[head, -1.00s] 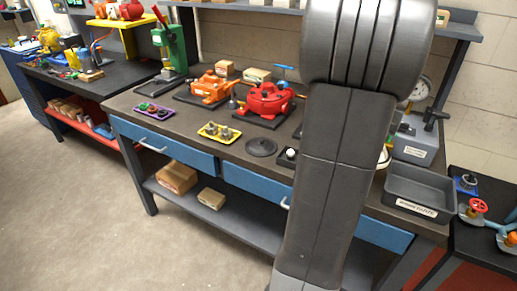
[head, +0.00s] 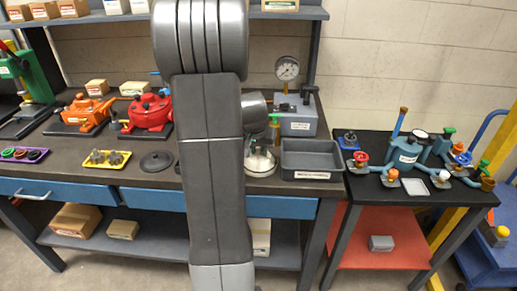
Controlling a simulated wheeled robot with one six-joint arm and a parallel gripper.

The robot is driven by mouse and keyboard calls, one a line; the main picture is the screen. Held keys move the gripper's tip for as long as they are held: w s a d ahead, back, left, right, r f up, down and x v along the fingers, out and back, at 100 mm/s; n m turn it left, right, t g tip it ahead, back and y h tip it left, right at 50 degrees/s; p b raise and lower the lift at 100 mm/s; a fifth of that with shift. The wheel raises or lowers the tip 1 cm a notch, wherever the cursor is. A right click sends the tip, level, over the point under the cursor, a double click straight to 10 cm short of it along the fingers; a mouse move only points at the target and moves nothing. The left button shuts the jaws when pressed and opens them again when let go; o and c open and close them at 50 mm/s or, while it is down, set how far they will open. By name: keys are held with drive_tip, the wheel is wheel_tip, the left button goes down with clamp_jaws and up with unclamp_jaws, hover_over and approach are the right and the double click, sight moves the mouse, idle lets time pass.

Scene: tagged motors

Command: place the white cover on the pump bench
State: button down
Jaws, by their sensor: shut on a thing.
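The white cover (head: 262,164), round and pale, shows just right of my arm, in front of the main workbench (head: 90,170) as seen in the head view. Its left part is hidden behind my arm. My gripper (head: 249,144) is mostly hidden there too, below my grey wrist, and is shut on the cover. The pump bench (head: 345,198) is the small black-topped table at right. It bears a teal pump (head: 406,154) with a gauge. A pale square plate (head: 414,187) lies near its front edge.
A grey tray (head: 312,175) stands at the workbench's right end, close to the cover. A gauge stand (head: 297,123) is behind it. Coloured valves (head: 361,158) crowd the pump bench on both sides of the pump. A yellow post (head: 462,215) stands at its right.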

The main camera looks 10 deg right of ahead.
drive_tip(key=shift+r, duration=0.1)
drive_tip(key=shift+f, duration=0.2)
drive_tip(key=c, duration=1.1)
unclamp_jaws()
drive_tip(key=shift+c, duration=0.2)
drive_tip(key=shift+s+r, duration=0.1)
drive_tip(key=shift+r, duration=0.35)
drive_tip(key=v, duration=1.1)
drive_tip(key=shift+r, duration=0.25)
drive_tip(key=shift+s, duration=0.1)
